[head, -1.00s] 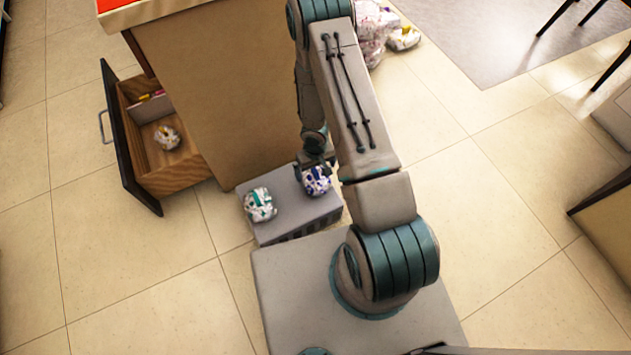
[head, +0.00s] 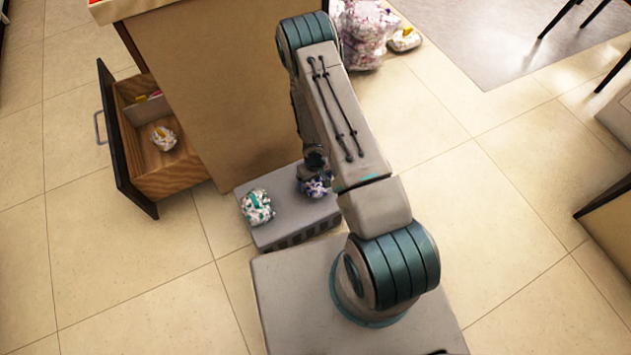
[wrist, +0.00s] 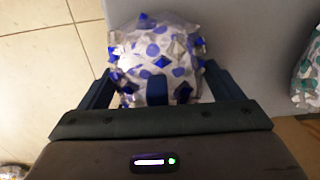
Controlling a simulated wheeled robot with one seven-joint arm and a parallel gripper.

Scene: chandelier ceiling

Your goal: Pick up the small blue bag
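The small blue bag (wrist: 155,50) is white with blue spots and sits on a grey box (head: 285,217). In the head view the bag (head: 318,189) is partly hidden under my gripper (head: 314,176). In the wrist view my gripper (wrist: 155,88) has its two fingers apart, one at each side of the bag's near part. I cannot tell whether the fingers touch it.
A green-spotted white bag (head: 257,207) sits on the same box to the left. More bags (head: 365,40) lie beyond my arm.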

